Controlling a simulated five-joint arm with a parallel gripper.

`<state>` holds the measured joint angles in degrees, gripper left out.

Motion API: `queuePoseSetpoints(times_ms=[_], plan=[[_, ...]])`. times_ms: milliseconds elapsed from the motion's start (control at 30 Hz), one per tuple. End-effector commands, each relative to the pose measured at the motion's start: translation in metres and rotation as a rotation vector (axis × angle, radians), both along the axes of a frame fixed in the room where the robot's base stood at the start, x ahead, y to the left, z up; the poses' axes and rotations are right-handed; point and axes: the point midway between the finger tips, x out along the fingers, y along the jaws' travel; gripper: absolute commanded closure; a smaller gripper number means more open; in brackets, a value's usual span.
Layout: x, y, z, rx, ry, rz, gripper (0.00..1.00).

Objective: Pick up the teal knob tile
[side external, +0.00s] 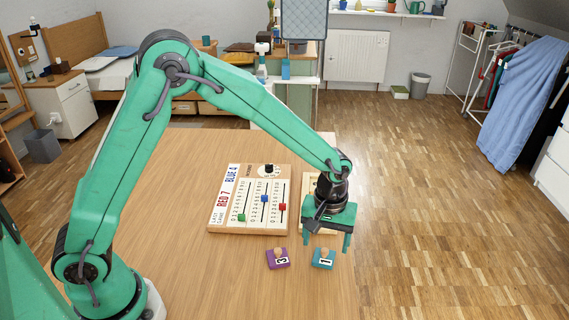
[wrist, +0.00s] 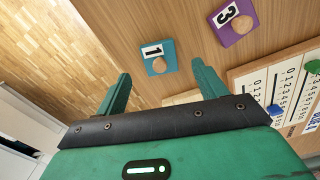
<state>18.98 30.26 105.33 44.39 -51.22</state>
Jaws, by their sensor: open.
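The teal knob tile (side external: 317,261) lies flat on the wooden table near its front right part. It bears a white label with a 1 and a round wooden knob. It also shows in the wrist view (wrist: 151,63), at the top, beyond and between my fingers. My gripper (side external: 327,242) points down just behind the tile in the side view, above the table and apart from it. The wrist view shows my two fingers (wrist: 161,72) spread wide with nothing between them.
A purple knob tile with a 3 (side external: 278,259) lies just left of the teal one. Behind it stands a wooden score board (side external: 215,218) with green, blue and red sliders. A pale wooden tray (side external: 308,185) is partly hidden by my gripper. The table in front is clear.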

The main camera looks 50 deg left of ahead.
Motion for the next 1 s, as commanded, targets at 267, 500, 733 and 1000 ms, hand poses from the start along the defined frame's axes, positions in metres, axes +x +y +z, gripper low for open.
queuePoseSetpoints(times_ms=[267,500,733,1000], plan=[[0.0,0.0,-0.029,0.0,0.001,0.0,0.29],[0.0,0.0,-0.032,0.001,0.001,0.0,0.29],[0.0,0.0,-0.032,0.0,0.0,0.0,0.29],[0.0,0.0,-0.031,0.0,0.0,0.0,0.62]])
